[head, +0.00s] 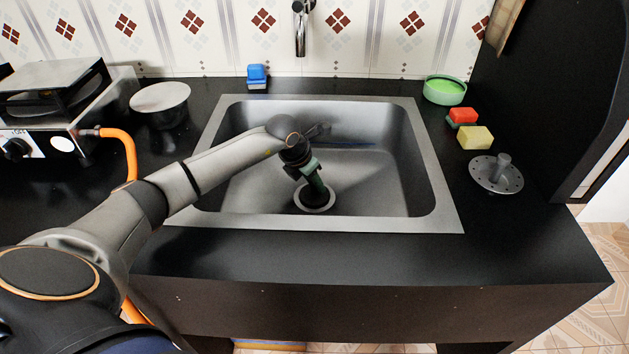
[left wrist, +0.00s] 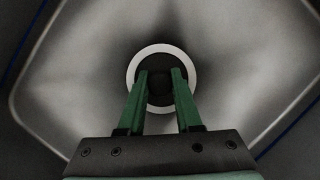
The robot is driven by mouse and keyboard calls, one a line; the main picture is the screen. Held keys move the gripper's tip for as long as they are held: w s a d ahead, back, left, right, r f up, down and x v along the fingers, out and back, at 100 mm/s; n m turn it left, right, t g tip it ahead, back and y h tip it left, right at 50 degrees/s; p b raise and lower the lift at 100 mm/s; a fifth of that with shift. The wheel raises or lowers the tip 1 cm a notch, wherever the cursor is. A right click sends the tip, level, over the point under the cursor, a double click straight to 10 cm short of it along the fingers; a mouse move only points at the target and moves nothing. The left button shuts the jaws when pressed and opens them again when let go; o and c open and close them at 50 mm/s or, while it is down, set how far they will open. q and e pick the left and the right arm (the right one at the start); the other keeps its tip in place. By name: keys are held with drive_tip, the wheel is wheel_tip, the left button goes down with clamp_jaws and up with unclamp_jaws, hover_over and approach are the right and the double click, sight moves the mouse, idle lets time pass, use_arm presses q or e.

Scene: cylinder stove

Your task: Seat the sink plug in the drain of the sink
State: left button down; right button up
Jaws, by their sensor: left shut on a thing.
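The stainless sink (head: 440,205) is set in the black counter. Its drain shows as a pale metal ring (head: 314,209) in the basin floor, and this ring (left wrist: 160,47) also shows in the left wrist view. The dark round sink plug (left wrist: 160,62) lies inside the ring's outline, roughly centred. I cannot tell whether it is fully down or slightly above the drain. My left gripper (head: 316,191) reaches down into the basin, its green fingers (left wrist: 161,82) shut on the plug's knob. In the head view the fingers largely hide the plug. My right gripper is not in view.
A faucet (head: 300,30) hangs at the back. A blue sponge (head: 257,76) is behind the sink. A green bowl (head: 444,90), red and yellow sponges (head: 475,138) and a perforated metal strainer (head: 493,178) stand to the right. A stove (head: 45,120) with an orange hose is left.

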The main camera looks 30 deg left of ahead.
use_arm(q)
drive_tip(key=shift+f+b, duration=0.45)
drive_tip(key=shift+f, duration=0.25)
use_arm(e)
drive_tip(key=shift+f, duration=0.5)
use_arm(q)
drive_tip(key=c, duration=0.5)
unclamp_jaws()
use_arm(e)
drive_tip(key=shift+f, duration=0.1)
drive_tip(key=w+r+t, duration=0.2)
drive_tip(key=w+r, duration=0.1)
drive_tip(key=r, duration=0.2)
use_arm(q)
drive_tip(key=p+v, duration=0.1)
drive_tip(key=v, duration=0.2)
drive_tip(key=shift+r, duration=0.25)
drive_tip(key=p+v, duration=0.1)
drive_tip(key=v, duration=0.8)
drive_tip(key=shift+s, duration=0.15)
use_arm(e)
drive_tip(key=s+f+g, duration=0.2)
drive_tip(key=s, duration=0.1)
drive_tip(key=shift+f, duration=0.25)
